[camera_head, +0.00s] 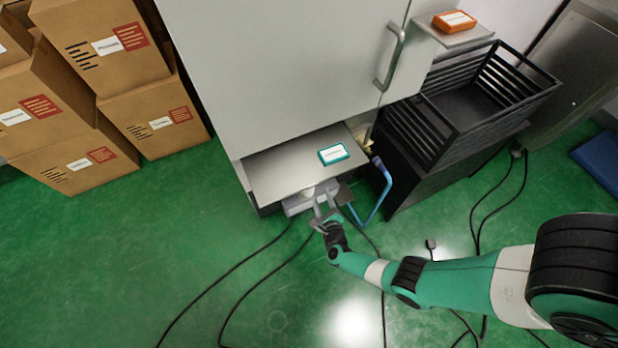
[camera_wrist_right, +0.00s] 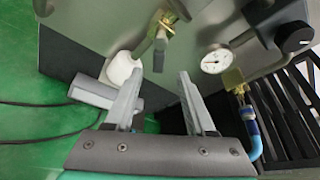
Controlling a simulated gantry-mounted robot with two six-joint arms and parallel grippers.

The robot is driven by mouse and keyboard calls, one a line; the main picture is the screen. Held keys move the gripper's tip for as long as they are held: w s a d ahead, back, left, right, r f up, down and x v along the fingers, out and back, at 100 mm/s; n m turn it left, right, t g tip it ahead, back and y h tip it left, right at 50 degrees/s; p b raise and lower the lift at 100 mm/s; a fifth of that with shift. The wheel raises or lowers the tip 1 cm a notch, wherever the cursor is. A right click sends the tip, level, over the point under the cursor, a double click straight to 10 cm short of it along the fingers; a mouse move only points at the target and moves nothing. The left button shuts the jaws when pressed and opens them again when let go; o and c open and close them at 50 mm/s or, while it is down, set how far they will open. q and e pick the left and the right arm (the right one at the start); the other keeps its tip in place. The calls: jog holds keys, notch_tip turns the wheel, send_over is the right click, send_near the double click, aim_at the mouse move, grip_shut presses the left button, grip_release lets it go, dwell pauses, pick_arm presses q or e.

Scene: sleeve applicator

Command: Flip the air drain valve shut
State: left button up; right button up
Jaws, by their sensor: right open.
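A brass valve (camera_wrist_right: 168,18) with a grey lever (camera_wrist_right: 159,50) hanging from it sits on the machine's face in the right wrist view; it looks like the air drain valve. My right gripper (camera_wrist_right: 161,72) is open, with its two fingers apart and nothing between them. The lever shows beyond the fingertips, in line with the gap; I cannot tell whether it touches them. In the head view the right gripper (camera_head: 320,214) is at the machine's lower front, below the shelf, and the valve cannot be made out there. My left gripper is not in view.
A white rounded part (camera_wrist_right: 122,68) is close beside the left finger. A pressure gauge (camera_wrist_right: 214,62), a black knob (camera_wrist_right: 294,38) and a blue hose (camera_wrist_right: 253,135) are to the right. The metal shelf (camera_head: 285,172) overhangs the gripper. Black cables (camera_head: 255,258) cross the green floor.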

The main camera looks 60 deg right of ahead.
jog(key=b+x, duration=0.7)
jog(key=x, duration=0.4)
jog(key=shift+w+d, duration=0.15)
jog(key=shift+w, duration=0.1)
grip_shut()
